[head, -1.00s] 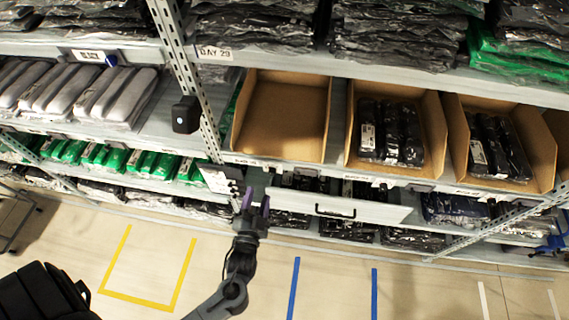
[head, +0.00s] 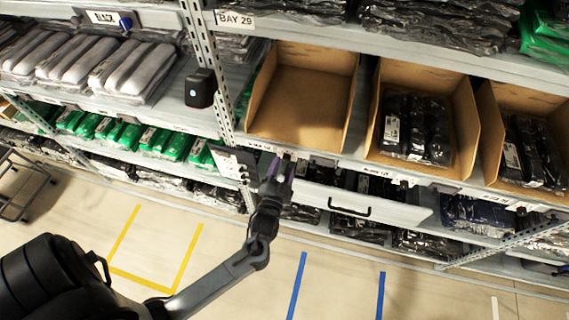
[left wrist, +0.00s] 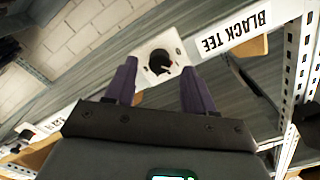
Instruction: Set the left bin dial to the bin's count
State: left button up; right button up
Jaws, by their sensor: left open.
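The left bin (head: 300,105) is an open cardboard bin on the shelf and looks empty inside. Its dial (left wrist: 159,63), a black round knob on a white plate, shows in the left wrist view on the shelf edge, beside a label reading BLACK TEE (left wrist: 231,31). My left gripper (head: 280,163) is at the shelf edge below the left bin. Its purple fingers (left wrist: 159,72) are open, and the dial appears between their tips in the left wrist view. I cannot tell whether they touch the knob, and its number is too small to read. My right gripper is not in view.
Two more cardboard bins with black packages, a middle one (head: 462,110) and a right one (head: 490,130), stand to the right. A white drawer front with a black handle (head: 349,208) lies below the shelf edge. A black box (head: 200,88) is on the upright.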

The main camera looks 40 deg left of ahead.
pick_arm(q)
jog(key=shift+x, duration=1.15)
grip_shut()
jog(key=shift+n, duration=0.4)
jog(key=n+p, duration=0.1)
jog(key=n, duration=0.1)
jog(key=shift+n, duration=0.4)
jog(key=n, duration=0.2)
jog(key=shift+n+p, duration=0.35)
jog(key=shift+n, duration=0.75)
